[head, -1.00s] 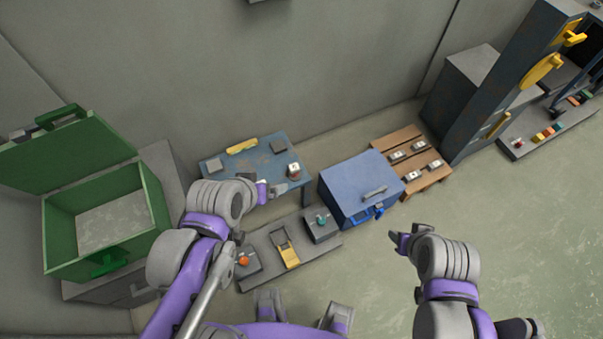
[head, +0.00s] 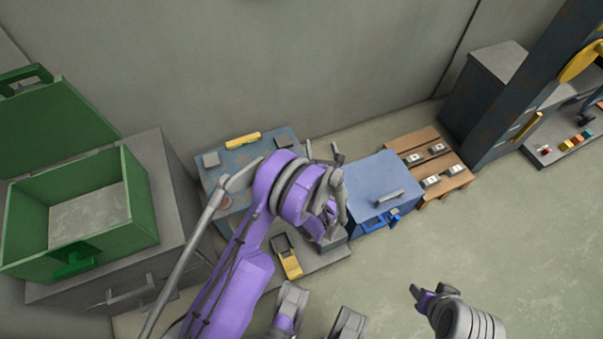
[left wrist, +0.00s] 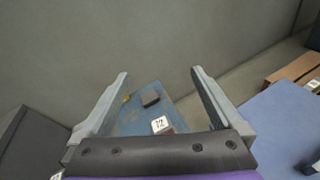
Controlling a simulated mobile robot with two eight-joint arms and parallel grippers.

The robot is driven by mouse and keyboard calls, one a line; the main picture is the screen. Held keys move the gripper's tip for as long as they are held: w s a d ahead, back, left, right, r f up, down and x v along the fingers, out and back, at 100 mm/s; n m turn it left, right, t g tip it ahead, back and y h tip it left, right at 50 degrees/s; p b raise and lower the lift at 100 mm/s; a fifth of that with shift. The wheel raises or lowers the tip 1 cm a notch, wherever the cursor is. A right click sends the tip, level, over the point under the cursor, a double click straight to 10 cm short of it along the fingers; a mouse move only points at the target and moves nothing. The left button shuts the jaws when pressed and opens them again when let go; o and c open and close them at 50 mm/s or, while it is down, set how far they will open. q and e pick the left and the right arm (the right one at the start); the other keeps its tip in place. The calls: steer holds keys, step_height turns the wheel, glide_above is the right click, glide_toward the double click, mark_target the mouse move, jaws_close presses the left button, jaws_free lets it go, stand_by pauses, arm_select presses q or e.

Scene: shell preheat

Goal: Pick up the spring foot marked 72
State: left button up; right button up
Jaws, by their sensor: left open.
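The spring foot marked 72 (left wrist: 160,124) shows in the left wrist view as a small white-labelled piece on the blue table (left wrist: 131,119), low between my fingers. In the head view my left arm hides it. My left gripper (head: 322,152) is open and empty, by the right end of the blue table (head: 240,160). Its spread fingers (left wrist: 159,71) frame the table in the left wrist view, with the foot apart from both. My right gripper (head: 421,286) is over the floor at the lower right, too small to judge its jaws.
A blue box (head: 370,180) with a handle stands right of my left gripper. Beyond it a wooden pallet (head: 425,140) bears several labelled pieces. An open green bin (head: 140,200) is at left. A yellow bar (head: 243,140) lies on the blue table. The right floor is clear.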

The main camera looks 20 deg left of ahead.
arm_select(q)
steer(key=s+a+f+n+g+y+b, duration=0.1)
steer(key=s+f+n+g, duration=0.15)
steer(key=f, duration=0.45)
steer(key=s+a+f+n+g+b, duration=0.1)
steer(key=s+f+n, duration=0.15)
steer(key=f, duration=0.55)
steer(key=shift+n, duration=0.4)
steer(key=x, duration=0.7)
steer(key=b+x, duration=0.1)
steer(key=x, duration=0.2)
steer(key=shift+w+a+r, duration=0.2)
steer(key=shift+w+a, duration=0.1)
steer(key=shift+a, duration=0.05)
steer(key=shift+y, duration=0.3)
jaws_close()
arm_select(e)
steer(key=f, duration=0.4)
steer(key=shift+w+f, duration=0.2)
steer(key=shift+f, duration=0.15)
